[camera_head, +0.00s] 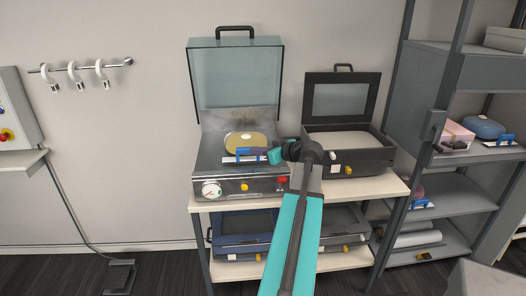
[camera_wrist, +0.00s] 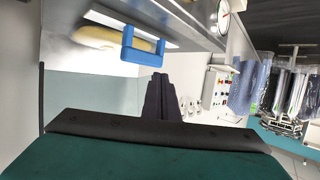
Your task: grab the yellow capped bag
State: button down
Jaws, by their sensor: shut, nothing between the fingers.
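The yellow bag (camera_head: 246,143) with a small pale cap on top lies on a white tray in the open steel press at the left of the table. It also shows in the wrist view (camera_wrist: 98,38), partly hidden by the tray's blue handle (camera_wrist: 143,47). My gripper (camera_head: 260,156) is shut and empty, just right of the handle in the head view. In the wrist view its dark fingers (camera_wrist: 159,78) point at the handle, with a small gap between them in the picture. I cannot tell the true distance.
The steel press (camera_head: 262,187) has its glass lid (camera_head: 237,75) raised behind the bag. A dark open case (camera_head: 345,160) stands to the right. More cases sit on the lower shelf.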

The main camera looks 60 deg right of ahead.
aim_at(237, 149)
jog(key=p+x, duration=0.1)
jog(key=x, duration=0.1)
jog(key=r+p+x, duration=0.1)
jog(key=x, duration=0.2)
jog(key=p+x, duration=0.1)
jog(key=x, duration=0.1)
jog(key=shift+w+d+r+p, duration=0.2)
jog(key=shift+w+p, duration=0.15)
jog(key=shift+w, duration=0.25)
jog(key=shift+a+f+b, duration=0.1)
jog(key=shift+f+b, duration=0.2)
jog(key=shift+b, duration=0.4)
jog(key=shift+s+f, duration=0.1)
jog(key=shift+a+b, duration=0.2)
jog(key=shift+b, duration=0.1)
